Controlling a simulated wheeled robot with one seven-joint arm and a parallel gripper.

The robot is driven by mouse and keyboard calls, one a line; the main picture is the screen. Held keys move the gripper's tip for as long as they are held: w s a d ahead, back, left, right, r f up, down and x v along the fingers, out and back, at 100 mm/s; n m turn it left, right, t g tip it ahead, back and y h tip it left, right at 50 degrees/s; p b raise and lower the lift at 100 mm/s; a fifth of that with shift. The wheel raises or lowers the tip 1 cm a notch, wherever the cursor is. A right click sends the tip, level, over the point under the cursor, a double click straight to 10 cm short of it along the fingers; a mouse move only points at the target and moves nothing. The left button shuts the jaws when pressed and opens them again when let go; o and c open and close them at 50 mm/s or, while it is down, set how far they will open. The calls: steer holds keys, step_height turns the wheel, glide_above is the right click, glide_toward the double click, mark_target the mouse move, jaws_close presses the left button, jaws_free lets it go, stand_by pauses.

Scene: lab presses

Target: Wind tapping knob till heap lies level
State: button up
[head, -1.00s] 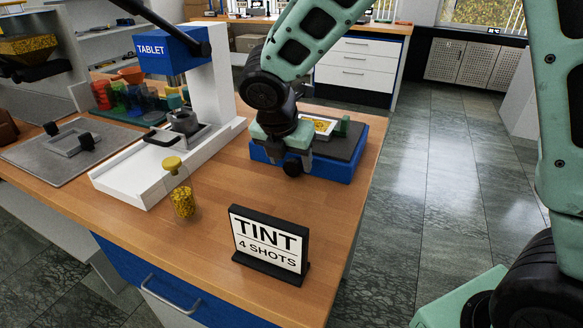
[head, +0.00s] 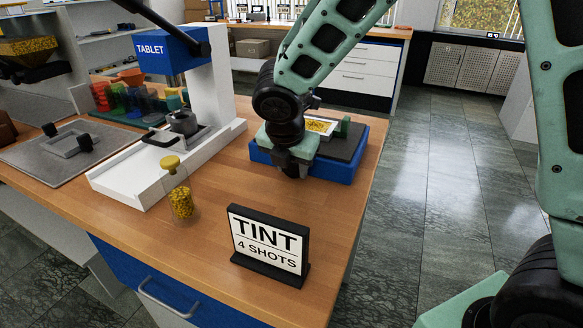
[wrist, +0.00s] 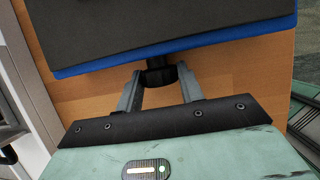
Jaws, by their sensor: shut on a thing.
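The blue tapping device (head: 335,172) with a dark grey top (head: 345,145) stands near the right edge of the bench. On it is a pale-framed tray (head: 329,133) holding a yellow heap (head: 318,126), partly hidden by my arm; I cannot tell whether the heap is level. The black tapping knob (wrist: 158,78) is at the device's near side in the wrist view. My gripper (wrist: 160,70) is shut on this knob, one finger on each side. In the head view my gripper (head: 292,170) covers the knob.
A TINT 4 SHOTS sign (head: 268,243) and a jar of yellow grains (head: 182,203) stand in front. The white TABLET press (head: 212,95) is to the left. Bare bench lies between sign and device. Open floor is at the right.

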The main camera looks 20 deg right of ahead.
steer(key=shift+t, duration=0.3)
steer(key=o, duration=1)
steer(key=p+v, duration=0.3)
steer(key=v, duration=1.4)
steer(key=shift+d+r+p, duration=0.3)
steer(key=shift+d+p, duration=0.05)
steer(key=shift+p, duration=0.05)
